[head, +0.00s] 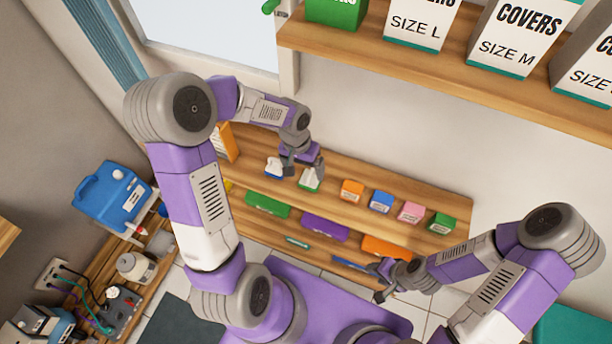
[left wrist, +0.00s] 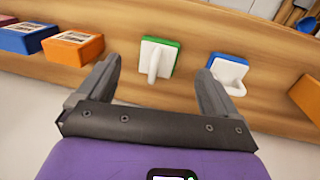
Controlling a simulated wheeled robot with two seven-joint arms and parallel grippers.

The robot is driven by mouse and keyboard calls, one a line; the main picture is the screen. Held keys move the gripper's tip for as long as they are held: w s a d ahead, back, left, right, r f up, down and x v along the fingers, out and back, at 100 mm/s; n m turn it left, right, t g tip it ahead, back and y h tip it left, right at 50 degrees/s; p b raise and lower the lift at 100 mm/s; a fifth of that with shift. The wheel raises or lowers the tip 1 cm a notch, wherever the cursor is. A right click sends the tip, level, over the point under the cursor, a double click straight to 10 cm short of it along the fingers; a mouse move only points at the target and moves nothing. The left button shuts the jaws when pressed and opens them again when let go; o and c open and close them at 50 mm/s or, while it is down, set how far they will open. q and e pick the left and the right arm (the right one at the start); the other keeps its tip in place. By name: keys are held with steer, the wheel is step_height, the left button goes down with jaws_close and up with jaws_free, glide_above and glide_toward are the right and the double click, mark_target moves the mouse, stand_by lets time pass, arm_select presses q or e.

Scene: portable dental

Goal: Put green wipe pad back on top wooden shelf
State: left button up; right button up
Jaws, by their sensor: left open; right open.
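The green wipe pad (left wrist: 174,52) has a white face, a green edge and a white handle. It rests on the wooden shelf (left wrist: 190,85) of the lower unit, and it also shows in the head view (head: 309,181), partly hidden by my left gripper. My left gripper (head: 303,168) is open just above the pad. In the left wrist view its fingers (left wrist: 160,70) stand either side of the handle, apart from it. My right gripper (head: 380,283) is open and empty, low in front of the unit.
A blue-edged pad (head: 274,168) lies close beside the green one. Small orange (head: 352,190), blue, pink and green boxes stand along the same shelf. A lower level holds coloured boxes. A higher wall shelf (head: 440,75) carries cover boxes. Shelf space between pad and orange box is clear.

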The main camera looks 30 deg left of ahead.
arm_select(q)
steer(key=r, duration=0.5)
steer(key=shift+a, duration=0.35)
